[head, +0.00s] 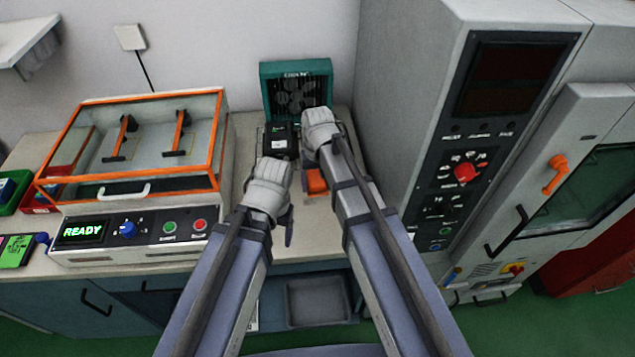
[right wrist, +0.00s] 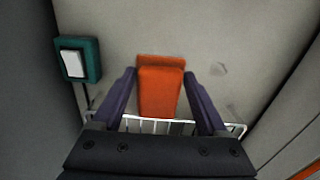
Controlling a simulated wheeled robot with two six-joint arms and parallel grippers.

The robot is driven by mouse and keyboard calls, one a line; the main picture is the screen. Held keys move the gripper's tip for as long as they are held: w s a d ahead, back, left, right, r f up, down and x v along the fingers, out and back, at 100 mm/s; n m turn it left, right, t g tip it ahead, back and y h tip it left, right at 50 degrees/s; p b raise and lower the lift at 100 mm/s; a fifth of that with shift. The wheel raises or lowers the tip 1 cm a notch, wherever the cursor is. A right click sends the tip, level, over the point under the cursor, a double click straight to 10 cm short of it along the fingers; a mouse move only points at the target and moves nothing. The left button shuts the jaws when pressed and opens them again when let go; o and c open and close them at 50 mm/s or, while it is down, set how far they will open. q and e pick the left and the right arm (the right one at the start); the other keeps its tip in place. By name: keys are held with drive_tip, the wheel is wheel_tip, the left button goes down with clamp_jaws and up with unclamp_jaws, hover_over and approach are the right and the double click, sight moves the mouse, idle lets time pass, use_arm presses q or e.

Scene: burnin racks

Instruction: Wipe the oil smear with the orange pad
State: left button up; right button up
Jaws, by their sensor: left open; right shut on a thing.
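The orange pad (head: 316,181) shows just below my right gripper (head: 319,150) at the back of the bench, partly covered by my arm. In the right wrist view the pad (right wrist: 160,88) sits between the two dark fingers of my right gripper (right wrist: 160,78), which is shut on it. A faint grey mark (right wrist: 218,69) lies on the pale surface to the right of the pad. I cannot tell whether it is the oil smear. My left gripper (head: 272,190) is open and apart from the pad, over the bench to its left; its fingertips are mostly hidden.
A teal fan unit (head: 296,90) and a black box (head: 281,141) stand at the back. An orange-framed clear case (head: 135,140) fills the left of the bench. A tall grey cabinet (head: 440,110) closes the right side. A wire rack (right wrist: 165,126) shows in the wrist view.

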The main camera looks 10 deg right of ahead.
wheel_tip(320, 180, up, 3)
drive_tip(key=p, duration=0.3)
use_arm(q)
wheel_tip(320, 180, up, 3)
use_arm(e)
drive_tip(key=shift+f, duration=0.1)
idle(0.4)
